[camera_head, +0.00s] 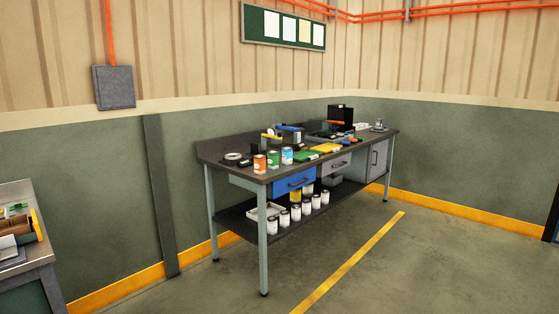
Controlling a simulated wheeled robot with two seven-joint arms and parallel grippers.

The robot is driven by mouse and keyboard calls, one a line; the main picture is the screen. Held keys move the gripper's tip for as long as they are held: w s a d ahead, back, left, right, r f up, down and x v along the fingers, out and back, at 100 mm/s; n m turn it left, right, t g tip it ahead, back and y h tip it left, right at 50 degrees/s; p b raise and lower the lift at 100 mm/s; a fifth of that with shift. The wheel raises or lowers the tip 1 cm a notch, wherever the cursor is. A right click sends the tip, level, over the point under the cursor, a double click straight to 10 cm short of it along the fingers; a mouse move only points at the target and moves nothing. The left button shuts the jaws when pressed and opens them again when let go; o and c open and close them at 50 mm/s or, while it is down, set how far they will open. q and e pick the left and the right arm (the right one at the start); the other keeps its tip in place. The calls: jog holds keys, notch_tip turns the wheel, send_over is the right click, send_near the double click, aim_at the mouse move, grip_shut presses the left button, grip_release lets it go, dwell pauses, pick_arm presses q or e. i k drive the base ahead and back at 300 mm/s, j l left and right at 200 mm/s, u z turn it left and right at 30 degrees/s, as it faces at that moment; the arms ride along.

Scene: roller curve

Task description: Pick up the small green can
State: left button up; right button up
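Neither of my grippers shows in the head view. The bench is some distance away across the floor.
Tools and green and yellow items (328,148) lie further right on the bench. Several white cans (306,207) stand on its lower shelf. Another bench (30,270) is at the left edge. The floor (430,265) in front is clear, with a yellow line.

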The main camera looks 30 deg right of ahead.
aim_at(274, 155)
jog(key=i+l+u, duration=0.15)
jog(key=i+l, duration=0.9)
jog(key=l, duration=0.1)
